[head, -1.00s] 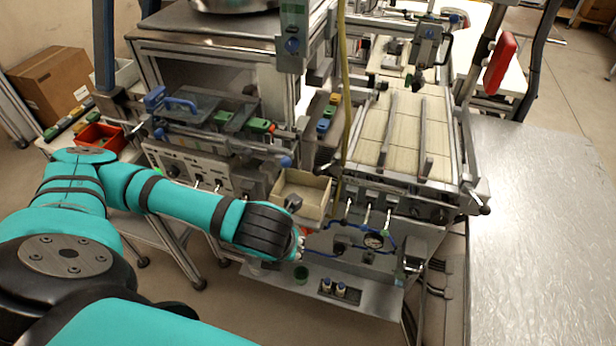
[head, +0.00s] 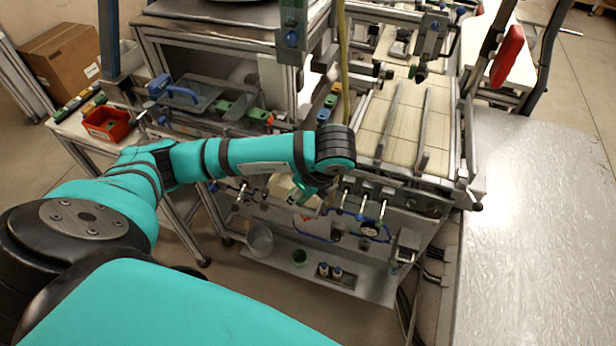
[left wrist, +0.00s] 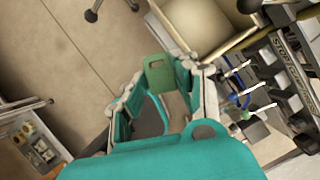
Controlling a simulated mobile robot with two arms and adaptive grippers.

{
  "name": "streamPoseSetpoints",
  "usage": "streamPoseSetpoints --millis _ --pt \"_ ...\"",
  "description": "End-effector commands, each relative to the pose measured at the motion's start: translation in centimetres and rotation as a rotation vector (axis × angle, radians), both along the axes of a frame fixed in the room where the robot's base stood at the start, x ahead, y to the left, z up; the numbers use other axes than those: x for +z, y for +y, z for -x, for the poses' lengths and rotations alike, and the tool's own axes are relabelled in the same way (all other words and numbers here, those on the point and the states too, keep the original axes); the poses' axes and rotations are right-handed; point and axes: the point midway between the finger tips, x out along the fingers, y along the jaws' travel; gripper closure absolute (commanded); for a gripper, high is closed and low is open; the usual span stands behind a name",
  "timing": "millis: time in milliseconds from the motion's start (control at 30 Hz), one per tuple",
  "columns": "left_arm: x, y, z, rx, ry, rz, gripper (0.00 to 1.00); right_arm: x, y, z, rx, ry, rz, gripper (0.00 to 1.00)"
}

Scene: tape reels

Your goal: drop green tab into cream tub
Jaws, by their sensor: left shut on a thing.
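The green tab (left wrist: 160,74), a flat piece with a slot near its top, is held between the fingertips of my left gripper in the left wrist view. My left gripper (head: 311,192) is shut on it; in the head view it points down by the cream tub (head: 280,187). The gripper and forearm partly hide the tub there, and I cannot clearly make out the tab. In the left wrist view the open cream tub (left wrist: 207,24) lies just above and right of the tab. My right gripper is not in view.
A clear cup (head: 260,241) and a small green cup (head: 300,258) stand on the grey lower shelf. Levers and blue tubing are right of the tub. A red bin (head: 106,124) is at the left. A yellow hose (head: 343,70) hangs behind my wrist.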

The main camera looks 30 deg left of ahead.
Motion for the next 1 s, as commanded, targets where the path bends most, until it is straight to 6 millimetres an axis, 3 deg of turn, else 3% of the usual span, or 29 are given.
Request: streamPoseSetpoints --millis 200,433,700,1000 --pt "-0.7 1.4 -4.4 0.001 0.002 0.004 0.83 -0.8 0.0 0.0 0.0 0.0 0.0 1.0" --pt "-0.8 2.1 -6.5 -0.001 0.002 0.002 0.83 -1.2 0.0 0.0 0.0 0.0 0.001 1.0" --pt "-3.9 2.1 -6.4 -0.002 0.002 0.0 0.83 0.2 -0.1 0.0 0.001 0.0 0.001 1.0" --pt "-4.3 2.1 -6.5 -0.003 0.0 0.0 0.83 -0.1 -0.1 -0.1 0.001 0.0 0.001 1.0"
